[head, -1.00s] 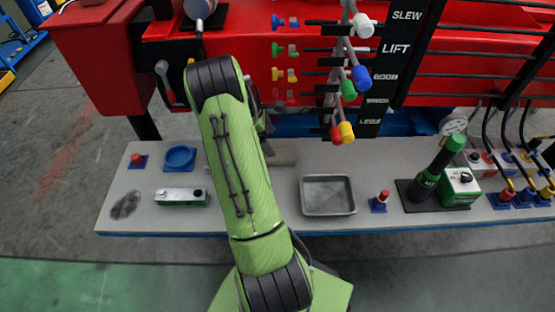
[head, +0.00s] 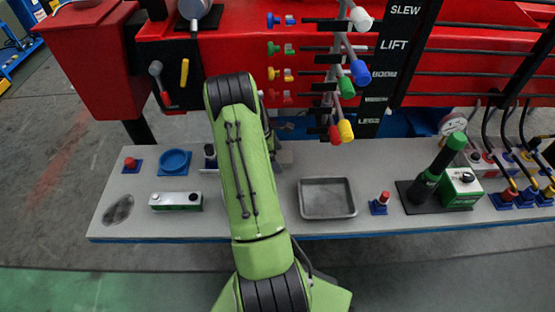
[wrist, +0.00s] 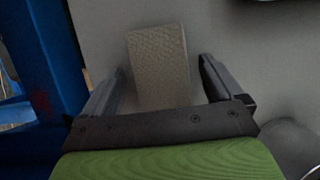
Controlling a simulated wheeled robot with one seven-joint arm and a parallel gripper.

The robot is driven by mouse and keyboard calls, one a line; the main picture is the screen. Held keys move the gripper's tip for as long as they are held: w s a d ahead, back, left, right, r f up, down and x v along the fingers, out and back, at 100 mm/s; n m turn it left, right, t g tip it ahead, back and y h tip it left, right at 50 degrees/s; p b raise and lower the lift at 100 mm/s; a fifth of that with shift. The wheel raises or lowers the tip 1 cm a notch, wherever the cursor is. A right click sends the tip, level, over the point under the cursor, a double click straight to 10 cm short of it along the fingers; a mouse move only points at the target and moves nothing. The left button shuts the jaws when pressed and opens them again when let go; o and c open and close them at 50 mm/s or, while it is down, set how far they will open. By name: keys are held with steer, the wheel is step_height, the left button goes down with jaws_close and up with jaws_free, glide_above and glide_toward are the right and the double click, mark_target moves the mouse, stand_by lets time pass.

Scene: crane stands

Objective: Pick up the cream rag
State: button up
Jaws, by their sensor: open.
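The cream rag (wrist: 158,62) lies flat on the grey bench top. In the wrist view it is a textured beige rectangle between the two fingers. My gripper (wrist: 161,66) is open, with one finger on each side of the rag and a visible gap to the right finger. I cannot tell how high the fingers are above the bench. In the head view my arm hides most of the gripper, and only a beige edge of what looks like the rag (head: 286,157) shows to its right.
A metal tray (head: 327,212) stands right of my arm on the bench (head: 270,218). A green-and-white box (head: 176,201), a blue dish (head: 175,161) and a red button (head: 130,164) are at left. Hanging levers (head: 345,130) are close above the bench's back.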

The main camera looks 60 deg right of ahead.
steer(key=shift+f, duration=0.15)
steer(key=c, duration=1.2)
steer(key=shift+o, duration=0.2)
